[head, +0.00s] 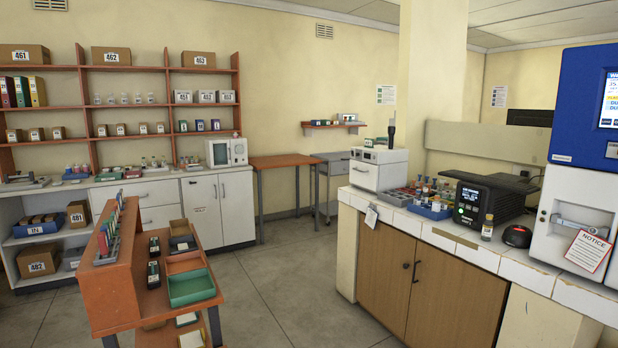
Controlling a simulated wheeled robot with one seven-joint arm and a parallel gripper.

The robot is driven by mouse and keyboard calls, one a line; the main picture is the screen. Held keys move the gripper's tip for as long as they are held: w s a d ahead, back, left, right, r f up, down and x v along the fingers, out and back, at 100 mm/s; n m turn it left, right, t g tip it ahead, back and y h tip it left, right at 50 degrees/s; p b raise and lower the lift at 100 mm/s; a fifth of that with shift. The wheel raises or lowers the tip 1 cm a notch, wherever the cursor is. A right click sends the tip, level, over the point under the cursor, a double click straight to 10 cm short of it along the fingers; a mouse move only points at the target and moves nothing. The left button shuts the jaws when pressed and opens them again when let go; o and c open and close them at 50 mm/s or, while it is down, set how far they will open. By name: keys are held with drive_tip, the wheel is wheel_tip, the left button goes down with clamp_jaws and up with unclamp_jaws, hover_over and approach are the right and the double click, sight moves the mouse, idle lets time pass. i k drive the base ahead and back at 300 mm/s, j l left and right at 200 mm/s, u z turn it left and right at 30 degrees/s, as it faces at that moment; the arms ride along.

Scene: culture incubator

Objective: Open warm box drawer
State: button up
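A tall blue and white machine (570,130) stands on the counter at the far right, cut off by the picture's edge. It may be the warm box, but its screen text is cut off and I cannot tell for sure. Its white lower front (565,200) looks closed. A grey horizontal handle (575,226) sits on that front. A notice sheet (588,251) with red lettering hangs over the lower right of the front. My gripper is not in view.
An orange bench (130,290) stands at left. Open floor (285,290) lies between.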

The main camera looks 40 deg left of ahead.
sight(362, 174)
drive_tip(key=u, duration=1.35)
drive_tip(key=i+j, duration=0.1)
drive_tip(key=i, duration=1.85)
drive_tip(key=i+j, duration=0.15)
drive_tip(key=i, duration=0.8)
drive_tip(key=i+j+z, duration=0.1)
drive_tip(key=i, duration=0.85)
